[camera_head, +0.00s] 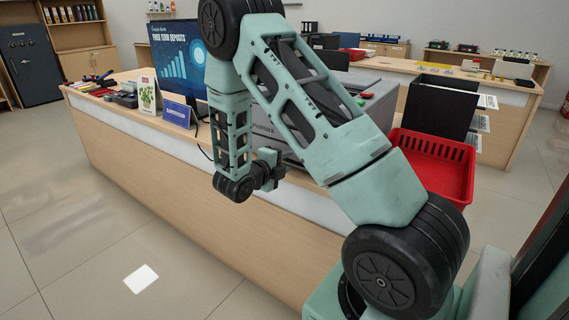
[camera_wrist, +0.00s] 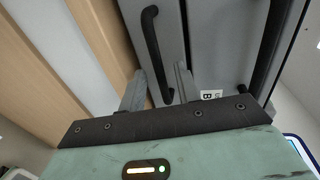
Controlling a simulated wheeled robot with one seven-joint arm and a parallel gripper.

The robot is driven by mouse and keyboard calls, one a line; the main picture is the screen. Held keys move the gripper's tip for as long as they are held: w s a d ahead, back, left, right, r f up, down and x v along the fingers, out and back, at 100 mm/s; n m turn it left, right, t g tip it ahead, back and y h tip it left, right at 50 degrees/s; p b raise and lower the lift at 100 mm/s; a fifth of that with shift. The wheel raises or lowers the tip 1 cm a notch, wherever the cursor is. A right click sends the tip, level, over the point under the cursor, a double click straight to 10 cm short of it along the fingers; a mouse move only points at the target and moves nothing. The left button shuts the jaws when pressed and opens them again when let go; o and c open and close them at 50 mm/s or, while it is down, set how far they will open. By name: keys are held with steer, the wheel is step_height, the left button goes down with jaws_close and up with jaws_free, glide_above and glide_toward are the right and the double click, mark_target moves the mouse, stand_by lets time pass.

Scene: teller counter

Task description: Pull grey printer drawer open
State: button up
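The grey printer (camera_head: 376,108) stands on the counter in the head view, partly hidden behind my arm. In the wrist view its grey front (camera_wrist: 224,40) fills the upper middle, with a seam between panels. A black bar handle (camera_wrist: 152,42) is on the left panel, and a second black handle (camera_wrist: 268,50) is to the right. My gripper (camera_wrist: 159,72) is open, its two fingers apart, with the lower part of the left handle showing between them. I cannot tell whether they touch it. In the head view my gripper (camera_head: 277,170) is at the printer's front.
The wooden counter (camera_head: 160,160) runs across the head view. A red basket (camera_head: 440,168) is right of the printer, with a black folder-like box (camera_head: 438,108) behind it. A monitor (camera_head: 180,62), a blue sign (camera_head: 177,113) and a leaflet stand (camera_head: 148,92) are left.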

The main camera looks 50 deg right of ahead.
jaws_close()
steer(key=f+p+v, duration=0.2)
steer(key=p+v, duration=0.1)
steer(key=v, duration=0.6)
steer(key=f+p+v, duration=0.2)
steer(key=p+v, duration=0.1)
steer(key=v, duration=0.7)
steer(key=a+f+p+v, duration=0.1)
steer(key=f+p+v, duration=0.1)
steer(key=v, duration=0.7)
steer(key=shift+s+a+p, duration=0.25)
steer(key=shift+a+p, duration=0.15)
steer(key=shift+p, duration=0.5)
steer(key=shift+r, duration=0.15)
jaws_free()
steer(key=b+v, duration=0.1)
steer(key=v, duration=1.6)
steer(key=shift+a+b, duration=0.15)
steer(key=shift+b, duration=0.2)
